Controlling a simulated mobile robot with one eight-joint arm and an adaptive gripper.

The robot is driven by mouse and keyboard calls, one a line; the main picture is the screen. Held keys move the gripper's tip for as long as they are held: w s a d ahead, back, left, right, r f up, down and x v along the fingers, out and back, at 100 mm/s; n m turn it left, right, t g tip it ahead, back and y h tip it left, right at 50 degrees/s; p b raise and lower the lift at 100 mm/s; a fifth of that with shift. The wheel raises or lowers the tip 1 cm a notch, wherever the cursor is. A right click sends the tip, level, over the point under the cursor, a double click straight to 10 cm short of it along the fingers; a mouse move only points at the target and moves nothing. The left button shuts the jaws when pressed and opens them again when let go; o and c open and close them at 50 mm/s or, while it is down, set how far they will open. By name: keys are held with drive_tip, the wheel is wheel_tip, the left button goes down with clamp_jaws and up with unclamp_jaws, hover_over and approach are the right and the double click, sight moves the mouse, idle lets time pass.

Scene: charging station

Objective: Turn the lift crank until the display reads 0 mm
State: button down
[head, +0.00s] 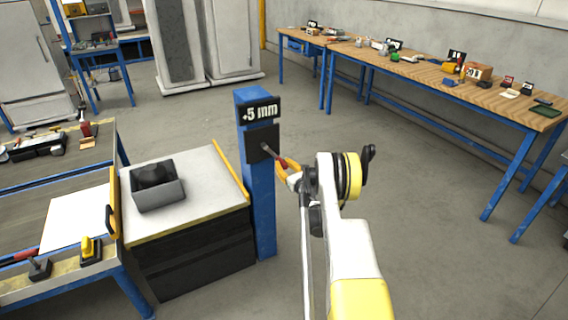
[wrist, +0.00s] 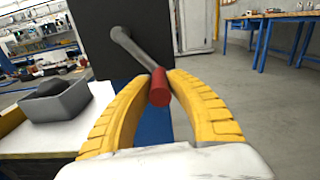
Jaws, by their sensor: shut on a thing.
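The blue lift post (head: 262,200) stands beside a light-topped platform. Its display (head: 260,112) reads +5 mm. Below it is a dark plate (head: 263,143), from which the lift crank (head: 267,150) sticks out. In the wrist view the crank has a grey arm (wrist: 128,45) running from upper left down to a red handle (wrist: 160,88). My gripper (head: 286,165) is at the crank, right of the post. In the wrist view its yellow fingers (wrist: 160,85) are shut on the red handle, one on each side. The crank's pivot is partly hidden in the head view.
The platform (head: 205,170) carries a grey bin (head: 158,190) with a dark thing in it. A blue-framed workbench (head: 60,180) stands at left. A long wooden bench (head: 440,80) with several items runs along the right wall. Open floor lies right of the post.

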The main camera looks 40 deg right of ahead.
drive_tip(key=shift+w+a+f+m, duration=0.1)
drive_tip(key=shift+a+f+m, duration=0.15)
drive_tip(key=shift+a+m, duration=0.2)
drive_tip(key=shift+w+a+f, duration=0.1)
drive_tip(key=shift+a+f, duration=0.1)
drive_tip(key=shift+a, duration=0.1)
drive_tip(key=c, duration=1.2)
unclamp_jaws()
drive_tip(key=v, duration=0.7)
drive_tip(key=shift+s, duration=0.25)
